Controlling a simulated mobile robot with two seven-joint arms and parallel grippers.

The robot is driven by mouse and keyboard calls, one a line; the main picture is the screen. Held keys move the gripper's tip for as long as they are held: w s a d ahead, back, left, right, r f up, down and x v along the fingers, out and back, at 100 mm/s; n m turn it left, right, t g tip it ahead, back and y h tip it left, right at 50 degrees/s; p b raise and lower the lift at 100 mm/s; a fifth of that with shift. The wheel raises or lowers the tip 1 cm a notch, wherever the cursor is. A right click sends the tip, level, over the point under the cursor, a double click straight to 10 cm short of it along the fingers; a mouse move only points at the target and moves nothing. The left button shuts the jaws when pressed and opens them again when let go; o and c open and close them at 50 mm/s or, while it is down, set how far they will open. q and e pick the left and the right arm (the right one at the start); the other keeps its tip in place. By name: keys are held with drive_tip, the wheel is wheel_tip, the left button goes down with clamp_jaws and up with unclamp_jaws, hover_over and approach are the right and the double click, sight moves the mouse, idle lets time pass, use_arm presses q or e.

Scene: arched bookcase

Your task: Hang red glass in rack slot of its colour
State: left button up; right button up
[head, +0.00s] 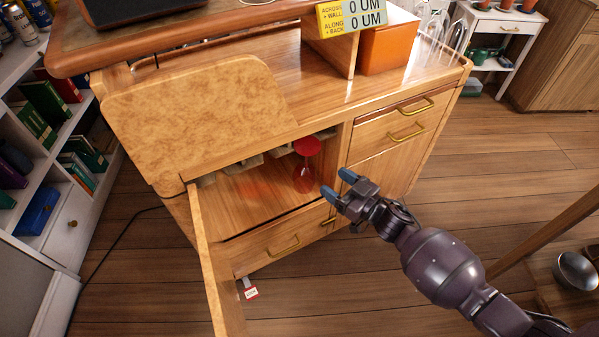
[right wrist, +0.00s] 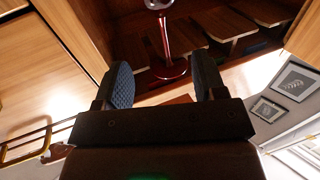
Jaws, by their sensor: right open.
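The red glass (head: 304,178) is upside down at the front of the open cabinet compartment, its red foot up and its bowl down. Its foot is at the front of the rack rails (head: 251,161), and the bowl is clear of my fingers. In the right wrist view, the glass (right wrist: 170,66) shows foot and stem beyond my fingertips, with part of the bowl at the top edge. My right gripper (head: 339,184) is open and empty, just right of and in front of the glass. I cannot make out the slot's colour. My left gripper is not in view.
The cabinet door (head: 209,262) stands open at the left. Drawers with brass handles (head: 407,133) are at the right, and another drawer (head: 283,248) is below the compartment. A white bookshelf (head: 62,215) stands far left. The wooden floor in front is mostly clear.

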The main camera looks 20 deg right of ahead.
sight(307, 165)
drive_tip(key=b+x, duration=0.1)
drive_tip(key=x, duration=0.2)
drive_tip(key=b+x, duration=0.1)
drive_tip(key=x, duration=0.5)
drive_tip(key=shift+s+a+f+b, duration=0.15)
drive_tip(key=shift+f+b, duration=0.25)
drive_tip(key=shift+w+a+r, duration=0.25)
drive_tip(key=shift+w+a, duration=0.05)
drive_tip(key=shift+w, duration=0.3)
